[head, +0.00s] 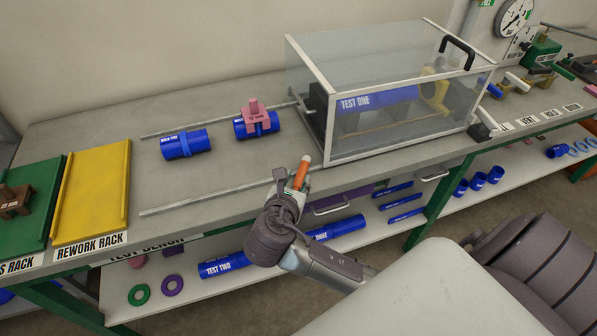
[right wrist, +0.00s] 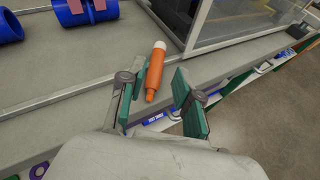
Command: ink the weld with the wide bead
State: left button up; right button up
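Two blue pipe pieces lie on the bench. The left one, labelled WELD TWO (head: 182,144), has a raised bead around its middle. The other blue pipe (head: 242,128) has a pink gauge (head: 256,112) over its middle, hiding its bead; its label is partly covered. An orange marker (head: 300,175) with a white end is at the bench's front edge, and it also shows in the right wrist view (right wrist: 155,72). My right gripper (right wrist: 160,98) is open, its green fingers on either side of the marker, which is nearer the left finger. My left gripper is out of view.
A clear test box (head: 370,110) holding a blue TEST ONE pipe stands right of the marker. Two thin metal rails (head: 205,202) lie on the bench. A yellow rework rack (head: 95,185) and a green rack (head: 35,200) are at left. A lower shelf holds more pipes.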

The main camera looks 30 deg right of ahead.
aim_at(306, 160)
jog(key=p+x, duration=0.1)
jog(key=x, duration=1.2)
jog(key=shift+w+d+f, duration=0.1)
jog(key=shift+w+f, duration=0.05)
jog(key=shift+f, duration=0.05)
jog(key=c, duration=0.6)
